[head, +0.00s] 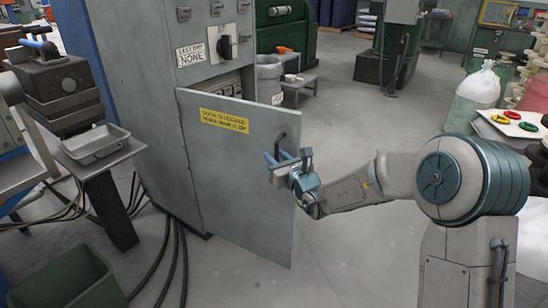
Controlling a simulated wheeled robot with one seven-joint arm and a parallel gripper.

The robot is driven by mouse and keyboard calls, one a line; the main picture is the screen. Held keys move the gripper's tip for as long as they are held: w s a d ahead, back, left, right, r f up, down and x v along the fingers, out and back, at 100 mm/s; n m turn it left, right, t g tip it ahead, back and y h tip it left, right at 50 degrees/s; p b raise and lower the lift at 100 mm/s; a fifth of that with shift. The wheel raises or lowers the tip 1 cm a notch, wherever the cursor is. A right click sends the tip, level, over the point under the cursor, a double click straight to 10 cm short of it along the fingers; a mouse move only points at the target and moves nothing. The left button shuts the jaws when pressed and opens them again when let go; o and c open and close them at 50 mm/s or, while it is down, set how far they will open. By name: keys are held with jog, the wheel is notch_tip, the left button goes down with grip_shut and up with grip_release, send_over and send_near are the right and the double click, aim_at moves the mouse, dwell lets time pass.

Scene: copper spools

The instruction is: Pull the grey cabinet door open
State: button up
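The grey cabinet door (235,185) stands partly open, swung out from the grey cabinet (150,100). A yellow label (224,121) is on its upper part. A gap shows above its top edge, with part of the cabinet's inside visible. A dark handle (281,138) sits near the door's free right edge. My gripper (277,160) is at the front of the door by this handle, its blue fingers just below the handle's top. The gripper body partly hides the handle's lower part, so I cannot tell whether the fingers are closed around it.
Black cables (172,260) run along the floor left of the door. A green bin (75,285) stands at front left. A grey bin (269,80) and small bench (298,85) stand behind the door. The floor in the middle is clear.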

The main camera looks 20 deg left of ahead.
jog(key=shift+d, duration=0.15)
jog(key=p+v, duration=0.3)
jog(key=v, duration=1)
jog(key=shift+s, duration=0.3)
jog(key=shift+d, duration=0.15)
